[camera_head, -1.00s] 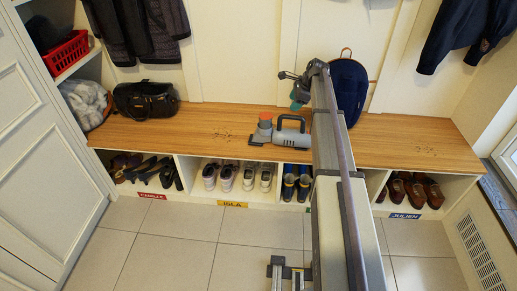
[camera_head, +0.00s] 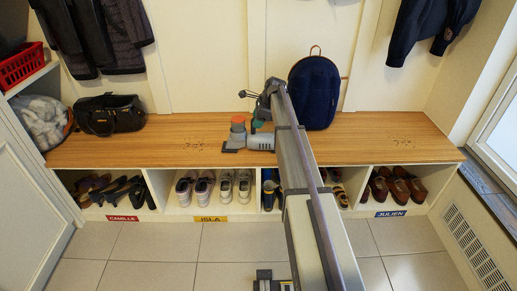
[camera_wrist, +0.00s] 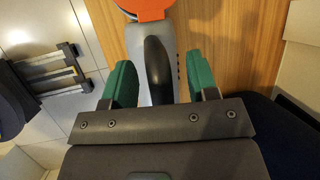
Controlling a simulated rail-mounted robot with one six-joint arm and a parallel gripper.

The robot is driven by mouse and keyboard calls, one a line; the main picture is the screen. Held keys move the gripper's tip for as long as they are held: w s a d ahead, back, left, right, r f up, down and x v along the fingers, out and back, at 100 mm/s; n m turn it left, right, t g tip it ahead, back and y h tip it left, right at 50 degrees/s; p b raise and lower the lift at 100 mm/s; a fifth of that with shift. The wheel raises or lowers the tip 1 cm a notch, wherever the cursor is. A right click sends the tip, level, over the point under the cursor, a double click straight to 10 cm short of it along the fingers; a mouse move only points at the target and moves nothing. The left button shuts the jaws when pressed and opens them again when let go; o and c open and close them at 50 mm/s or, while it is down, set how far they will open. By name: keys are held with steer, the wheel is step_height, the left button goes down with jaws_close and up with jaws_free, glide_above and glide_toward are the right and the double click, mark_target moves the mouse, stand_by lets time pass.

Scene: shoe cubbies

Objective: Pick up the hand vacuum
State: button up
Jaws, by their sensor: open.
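The hand vacuum (camera_head: 262,142) is grey with an orange-red part and a dark nozzle end. It lies on the wooden bench, left of the backpack. In the wrist view, its grey body and dark handle (camera_wrist: 157,68) show between my gripper's two green finger pads (camera_wrist: 162,82), with its orange part (camera_wrist: 148,8) at the top edge. My gripper is open, with gaps visible on both sides of the handle. In the head view, my gripper (camera_head: 256,123) is just at or above the vacuum, and my arm hides part of that area.
The bench (camera_head: 180,140) has a black bag (camera_head: 108,115) at its left and a navy backpack (camera_head: 314,92) standing close right of the vacuum. Coats (camera_head: 100,35) hang behind. Cubbies below hold shoes (camera_head: 185,190).

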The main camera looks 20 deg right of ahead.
jaws_close()
stand_by(0.5)
stand_by(0.9)
